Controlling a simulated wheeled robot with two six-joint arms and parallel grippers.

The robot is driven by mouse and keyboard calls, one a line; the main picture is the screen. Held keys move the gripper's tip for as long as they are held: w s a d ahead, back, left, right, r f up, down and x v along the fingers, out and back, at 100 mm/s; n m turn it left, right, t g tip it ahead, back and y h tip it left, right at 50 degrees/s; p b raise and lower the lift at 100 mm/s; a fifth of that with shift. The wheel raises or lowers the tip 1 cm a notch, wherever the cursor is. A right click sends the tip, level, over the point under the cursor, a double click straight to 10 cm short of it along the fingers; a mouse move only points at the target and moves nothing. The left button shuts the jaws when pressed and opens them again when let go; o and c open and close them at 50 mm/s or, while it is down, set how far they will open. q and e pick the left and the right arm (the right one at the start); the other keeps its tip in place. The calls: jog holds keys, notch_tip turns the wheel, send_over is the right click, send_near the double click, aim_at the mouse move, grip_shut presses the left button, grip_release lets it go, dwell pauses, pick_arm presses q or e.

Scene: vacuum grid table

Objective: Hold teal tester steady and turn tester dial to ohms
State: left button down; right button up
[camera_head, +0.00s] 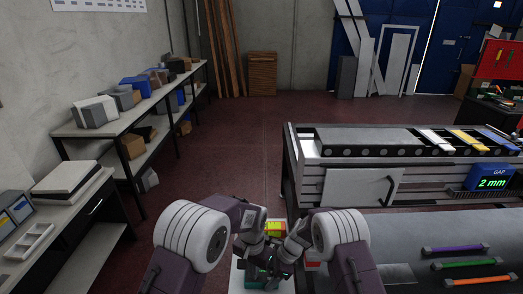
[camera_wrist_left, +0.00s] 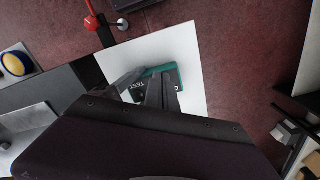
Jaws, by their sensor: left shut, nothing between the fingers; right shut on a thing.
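The teal tester (camera_head: 258,283) is low in the head view, largely hidden by my grippers. The left wrist view shows its teal edge and dark face (camera_wrist_left: 172,78) with "TEST" lettering, lying over a white surface. Its dial is not clearly visible. My left gripper (camera_head: 254,262) is shut and empty, right over the tester; its fingers (camera_wrist_left: 146,90) cover part of the face in the wrist view, and touching or apart I cannot tell. My right gripper (camera_head: 279,264) is shut on the tester from the right side.
A white board (camera_head: 237,278) lies under the tester. A yellow, green and red piece (camera_head: 275,229) is just behind the grippers. The grey bench (camera_head: 400,225) with coloured handles is at right. Shelves (camera_head: 130,105) stand at left; the floor ahead is clear.

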pick_arm(q)
jog(key=shift+f, duration=1.55)
jog(key=shift+w, duration=0.35)
jog(key=shift+w+a+r, duration=0.1)
jog(key=shift+a, duration=0.05)
jog(key=shift+w+a, duration=0.3)
jog(key=shift+a, duration=0.3)
jog(key=shift+a, duration=0.1)
jog(key=shift+a, duration=0.15)
jog(key=shift+s+a, duration=0.2)
notch_tip(320, 180, up, 6)
jog(key=shift+f, duration=0.1)
